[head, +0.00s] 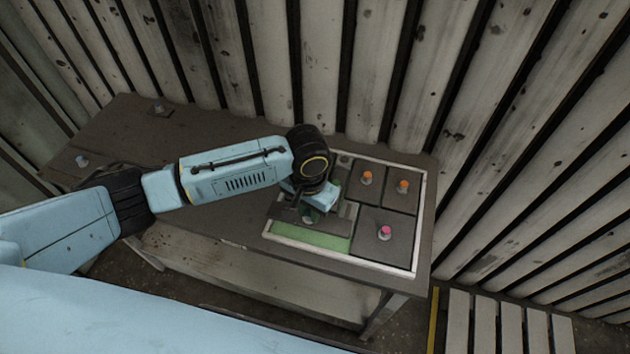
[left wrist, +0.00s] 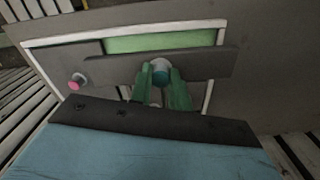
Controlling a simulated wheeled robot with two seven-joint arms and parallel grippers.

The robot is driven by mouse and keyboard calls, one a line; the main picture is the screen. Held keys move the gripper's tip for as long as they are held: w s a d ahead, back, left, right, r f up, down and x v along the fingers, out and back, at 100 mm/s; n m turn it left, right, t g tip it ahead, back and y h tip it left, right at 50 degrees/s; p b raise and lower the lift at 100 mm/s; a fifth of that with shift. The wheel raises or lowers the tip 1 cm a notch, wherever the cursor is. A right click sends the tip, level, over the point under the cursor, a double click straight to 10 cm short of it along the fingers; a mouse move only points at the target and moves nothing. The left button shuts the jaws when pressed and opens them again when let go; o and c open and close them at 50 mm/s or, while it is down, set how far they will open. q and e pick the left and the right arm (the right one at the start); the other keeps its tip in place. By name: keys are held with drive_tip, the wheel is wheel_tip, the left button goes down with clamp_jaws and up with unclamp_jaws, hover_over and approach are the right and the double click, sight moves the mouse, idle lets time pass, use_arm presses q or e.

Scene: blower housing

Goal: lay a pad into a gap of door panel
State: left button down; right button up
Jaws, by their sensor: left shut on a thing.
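The door panel (head: 418,222) is a white-framed tray on the table. A green bare gap (head: 310,238) shows along its front left, and the gap also shows in the left wrist view (left wrist: 160,42). My left gripper (head: 312,207) is over the panel's left part. In the left wrist view, its green fingers (left wrist: 163,92) are shut on the teal knob of a long dark pad (left wrist: 205,65). The pad lies across the frame's opening beside the green strip. Whether it touches the panel's floor I cannot tell. My arm hides part of the panel.
Dark pads with two orange knobs (head: 366,177) (head: 403,186) and one pink knob (head: 385,232) fill the panel's right side. Small grey knobbed things (head: 82,161) (head: 158,108) are at the table's left. A slatted wall (head: 330,60) stands close behind the table.

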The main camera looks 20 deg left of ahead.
use_arm(q)
drive_tip(key=shift+d, duration=0.1)
drive_tip(key=shift+s+f+b, duration=0.1)
drive_tip(key=shift+f+b, duration=0.65)
drive_tip(key=shift+b, duration=0.15)
drive_tip(key=shift+f+b, duration=0.8)
drive_tip(key=shift+b, duration=0.15)
drive_tip(key=shift+f, duration=0.85)
